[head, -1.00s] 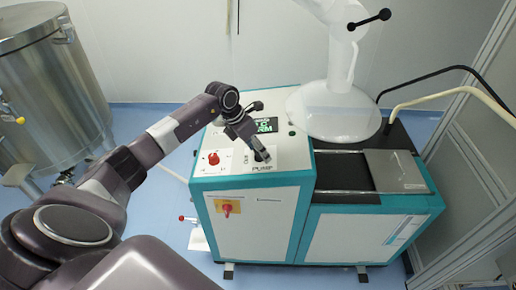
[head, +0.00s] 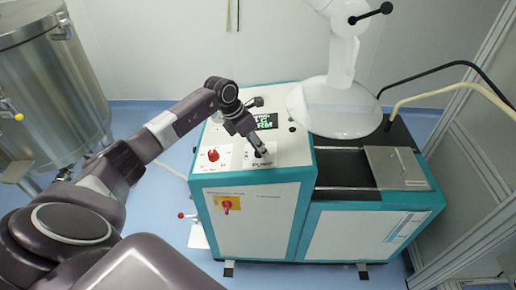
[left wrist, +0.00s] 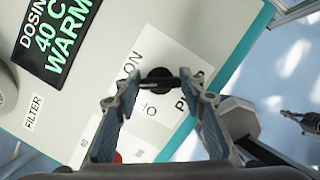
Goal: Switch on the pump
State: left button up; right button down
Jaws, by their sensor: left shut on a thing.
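The pump switch is a small black rotary knob (left wrist: 158,77) on a white label plate on the machine's top panel. In the left wrist view, the plate reads ON, with the other words partly covered by my fingers; in the head view, PUMP shows in front of the knob. My left gripper (head: 262,152) reaches down to the knob from the upper left. In the left wrist view its two fingers (left wrist: 160,85) are shut on the knob's sides. My right gripper is not in view.
A red rotary knob (head: 213,155) sits left of the pump switch. A red-and-yellow main switch (head: 227,205) is on the front. A lit display (head: 266,121) reads WARM. A white hood (head: 335,110) hangs to the right. A steel tank (head: 50,90) stands at left.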

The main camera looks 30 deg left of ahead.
pick_arm(q)
jog(key=m+b, duration=0.4)
jog(key=b, duration=0.1)
jog(key=shift+w+f+g+h+b, duration=0.1)
jog(key=shift+f+g+h+b, duration=0.05)
jog(key=shift+g+h+b, duration=0.25)
jog(key=shift+m+b, duration=0.7)
jog(key=shift+m, duration=0.4)
jog(key=shift+r+m+h+b, duration=0.2)
jog(key=shift+m+h+b, duration=0.1)
jog(key=shift+m, duration=0.1)
jog(key=o, duration=1.2)
jog(key=shift+c, duration=0.2)
jog(key=shift+a+r, duration=0.1)
jog(key=shift+r, duration=0.1)
jog(key=v, duration=1.1)
jog(key=shift+r, duration=0.35)
